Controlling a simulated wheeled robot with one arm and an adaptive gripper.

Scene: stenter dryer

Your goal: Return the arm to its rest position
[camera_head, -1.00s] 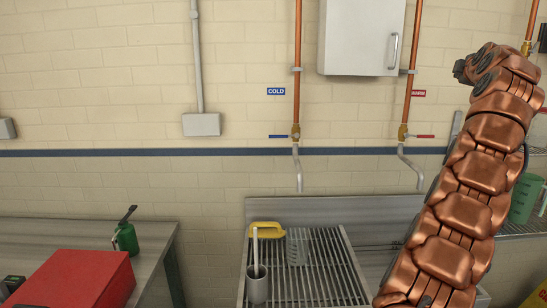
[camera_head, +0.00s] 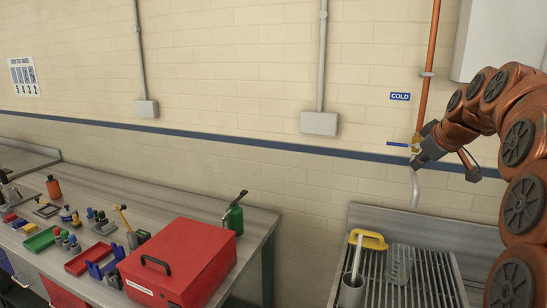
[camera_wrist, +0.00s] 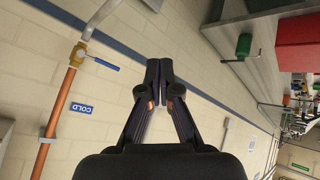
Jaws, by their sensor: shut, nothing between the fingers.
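My copper-coloured arm (camera_head: 530,150) rises along the right side of the head view and bends over to the left. My gripper (camera_head: 416,161) points left and down, in front of the wall by the cold pipe's blue-handled valve. In the wrist view my gripper (camera_wrist: 160,68) has its dark fingers together, with nothing held. I cannot tell how far the fingertips are from the wall.
A workbench (camera_head: 120,190) at left carries a red toolbox (camera_head: 185,262), a green can (camera_head: 234,216) and small tools. The cold pipe (camera_head: 431,60) runs near my arm.

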